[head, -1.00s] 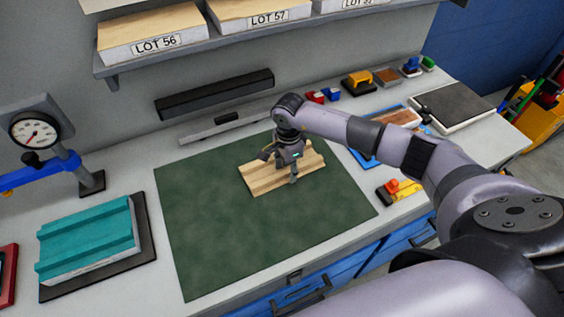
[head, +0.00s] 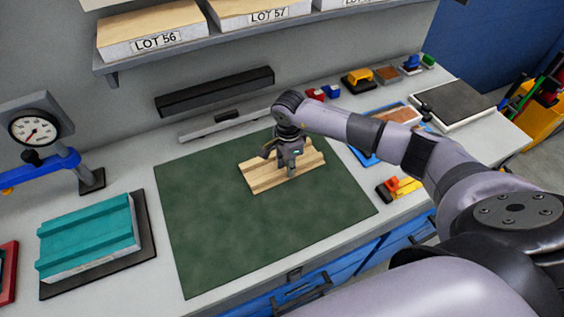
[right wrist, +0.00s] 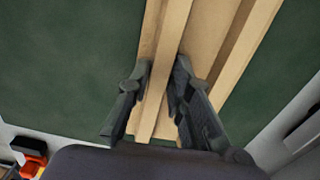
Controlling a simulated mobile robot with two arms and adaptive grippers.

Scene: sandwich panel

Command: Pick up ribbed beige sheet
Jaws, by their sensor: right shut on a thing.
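The ribbed beige sheet (head: 262,178) lies on the green mat (head: 240,236) in the head view, with raised ribs along its length. My right gripper (head: 288,172) is over the middle of the sheet, pointing down. In the right wrist view the two fingers of the right gripper (right wrist: 156,100) stand on either side of one rib of the sheet (right wrist: 172,30) and are shut on it. The gripper hides part of the sheet in the head view. My left gripper is not in view.
A teal ribbed block (head: 88,238) on a dark board is at the left, below a dial gauge (head: 34,130). A blue tray (head: 362,154), a dark flat plate (head: 452,104) and an orange-yellow tool (head: 400,188) are at the right. The mat's front is clear.

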